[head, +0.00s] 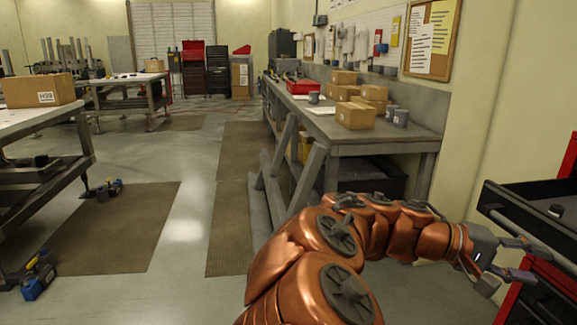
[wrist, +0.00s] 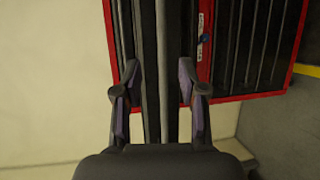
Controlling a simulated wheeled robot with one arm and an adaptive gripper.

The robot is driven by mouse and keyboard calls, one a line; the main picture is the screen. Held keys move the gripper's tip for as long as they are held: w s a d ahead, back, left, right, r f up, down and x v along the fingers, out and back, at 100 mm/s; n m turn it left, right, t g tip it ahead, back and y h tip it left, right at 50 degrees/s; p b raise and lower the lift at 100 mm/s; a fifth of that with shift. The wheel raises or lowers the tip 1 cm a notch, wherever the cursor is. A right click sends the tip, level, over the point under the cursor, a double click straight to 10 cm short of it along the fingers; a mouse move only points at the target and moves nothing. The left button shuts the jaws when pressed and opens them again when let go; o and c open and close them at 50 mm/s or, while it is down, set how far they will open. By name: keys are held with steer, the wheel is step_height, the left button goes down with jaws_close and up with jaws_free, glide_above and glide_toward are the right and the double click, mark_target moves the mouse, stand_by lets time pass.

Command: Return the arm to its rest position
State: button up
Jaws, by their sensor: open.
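My copper-coloured arm reaches from the bottom middle of the head view to the right. My gripper (head: 518,259) is at its end, open, beside a red and black tool cabinet (head: 543,290) at the right edge. In the wrist view my gripper (wrist: 157,80) has its two fingers apart with nothing held between them. Behind the fingers is the cabinet's dark front with red edges (wrist: 247,100). I cannot tell from these views whether the fingers touch the cabinet.
An open dark drawer (head: 520,205) with a small dark object (head: 555,210) in it juts out near my gripper. A long grey workbench (head: 390,140) with cardboard boxes (head: 355,115) stands along the right wall.

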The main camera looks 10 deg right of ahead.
steer(key=s+a+f+t+y, duration=0.1)
steer(key=s+a+f+y, duration=0.25)
steer(key=f, duration=0.25)
steer(key=s+a+f+t+y, duration=0.1)
steer(key=s+a+f+y, duration=0.25)
steer(key=f, duration=0.25)
steer(key=s+a+f+n+y, duration=0.1)
steer(key=s+a+f+y, duration=0.15)
steer(key=a, duration=0.35)
steer(key=s+a+f+n+t+y, duration=0.1)
steer(key=s+a+f+y, duration=0.15)
steer(key=a, duration=0.35)
steer(key=s+a+f+n+y, duration=0.1)
steer(key=s+a+f+y, duration=0.15)
steer(key=a, duration=0.35)
step_height(320, 180, up, 15)
steer(key=w+t+p, duration=0.1)
steer(key=w+p, duration=0.1)
steer(key=p, duration=1.2)
steer(key=shift+a, duration=0.3)
steer(key=shift+y, duration=0.25)
